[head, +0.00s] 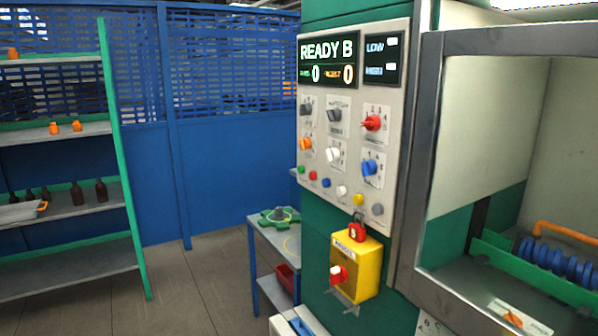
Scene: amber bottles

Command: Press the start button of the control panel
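The control panel (312,222) is a light grey plate on the green machine, with a display (328,60) reading "READY B". Its lowest row holds small buttons: green (301,169), red (313,175), blue (326,182), white (342,190), yellow (359,199) and grey (377,209). Their labels are too small to read, so I cannot tell which is start. Above them are larger knobs, including a red one (372,123), a white one (333,154) and a blue one (370,167). Neither of my grippers shows in the head view.
A yellow box (367,262) with a red-and-white knob (338,275) and red padlock (357,232) juts out below the panel. A framed machine opening (540,130) is at right. A small table (270,232) stands behind left; a shelf rack (70,262) is far left. Floor between is clear.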

